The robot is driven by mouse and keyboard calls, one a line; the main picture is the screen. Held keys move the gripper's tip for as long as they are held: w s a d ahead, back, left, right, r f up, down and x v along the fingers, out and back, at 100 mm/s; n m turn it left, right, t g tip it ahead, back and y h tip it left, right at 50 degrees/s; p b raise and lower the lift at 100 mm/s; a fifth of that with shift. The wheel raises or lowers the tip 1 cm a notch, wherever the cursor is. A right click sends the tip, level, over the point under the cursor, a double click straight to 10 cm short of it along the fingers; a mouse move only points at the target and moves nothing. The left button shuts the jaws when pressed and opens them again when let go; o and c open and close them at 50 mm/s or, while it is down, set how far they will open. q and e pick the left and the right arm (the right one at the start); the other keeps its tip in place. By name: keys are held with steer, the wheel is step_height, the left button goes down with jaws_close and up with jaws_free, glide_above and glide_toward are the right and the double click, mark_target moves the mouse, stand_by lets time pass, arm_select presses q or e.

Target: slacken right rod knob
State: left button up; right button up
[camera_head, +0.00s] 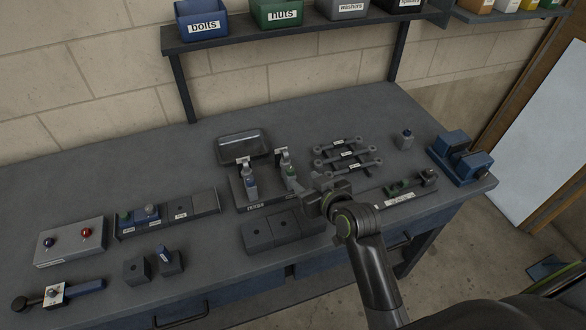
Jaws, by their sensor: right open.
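The tube chassis (246,201) is a dark stand with a labelled front edge at the middle of the bench. The right rod knob cannot be told apart at this size; the lower part of the right upright is close to my gripper and partly hidden. My right gripper (312,186) is open, just to the right of the right upright. Contact cannot be told. My left gripper is not in view.
A dark tray (243,147) lies behind the chassis, and labelled rods (347,154) lie to its right. Dark blocks (284,232) stand in front. A blue vise (461,158) is at the right end. A button box (69,242) and a slotted rack (168,214) are at left.

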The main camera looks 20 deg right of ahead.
mark_target(291, 170)
steer(key=p+x, duration=0.1)
steer(key=x, duration=0.7)
steer(key=shift+f, duration=0.1)
jaws_close()
